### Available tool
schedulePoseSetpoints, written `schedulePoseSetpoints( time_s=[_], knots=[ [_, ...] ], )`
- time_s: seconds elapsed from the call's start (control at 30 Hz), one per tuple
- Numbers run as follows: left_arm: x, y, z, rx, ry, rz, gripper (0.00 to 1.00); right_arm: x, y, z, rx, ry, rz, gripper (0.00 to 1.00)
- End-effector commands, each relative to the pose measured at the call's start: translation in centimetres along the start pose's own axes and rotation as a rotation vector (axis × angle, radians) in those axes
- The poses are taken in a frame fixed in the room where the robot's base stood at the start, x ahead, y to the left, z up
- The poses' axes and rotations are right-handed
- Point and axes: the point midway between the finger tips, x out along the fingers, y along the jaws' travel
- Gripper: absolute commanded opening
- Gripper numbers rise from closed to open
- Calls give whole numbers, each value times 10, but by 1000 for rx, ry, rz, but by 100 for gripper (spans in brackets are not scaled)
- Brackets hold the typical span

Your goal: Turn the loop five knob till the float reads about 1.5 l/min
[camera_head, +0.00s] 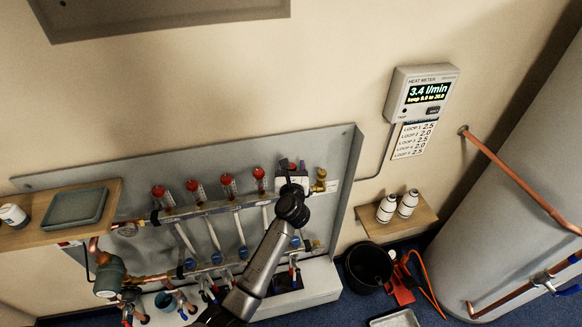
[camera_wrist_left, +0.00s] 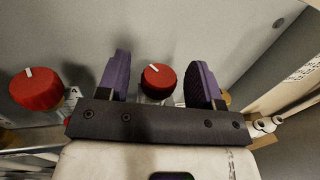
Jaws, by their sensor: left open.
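The manifold has a row of red knobs; the fourth from the left (camera_head: 258,172) and its neighbours show clear in the head view. My left gripper (camera_head: 292,164) is over the right end of the row and largely hides the last knob there. In the left wrist view that red knob (camera_wrist_left: 158,80) with a white mark sits between the two purple fingers of my open left gripper (camera_wrist_left: 160,82), with gaps on both sides. Another red knob (camera_wrist_left: 37,88) is to the left, outside the fingers. The last knob's float is hidden. My right gripper is not in view.
A heat meter (camera_head: 421,92) on the wall reads 3.4 l/min, with a loop list (camera_head: 412,139) below. A shelf with white bottles (camera_head: 397,206), a black bucket (camera_head: 369,266) and a large tank (camera_head: 520,200) are to the right. A wooden shelf with a tray (camera_head: 75,207) is left.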

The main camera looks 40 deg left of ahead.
Motion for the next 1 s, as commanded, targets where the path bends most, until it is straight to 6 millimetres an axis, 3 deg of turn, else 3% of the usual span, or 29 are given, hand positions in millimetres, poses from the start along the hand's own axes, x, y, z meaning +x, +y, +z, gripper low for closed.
schedulePoseSetpoints(
  time_s=[0.43,0.93,1.0],
  knots=[
    [6,0,1,-1,-1,0,59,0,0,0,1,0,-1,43],
    [6,0,0,-1,0,0,11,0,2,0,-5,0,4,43],
    [6,0,0,-1,0,3,11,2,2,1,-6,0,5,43]
  ],
)
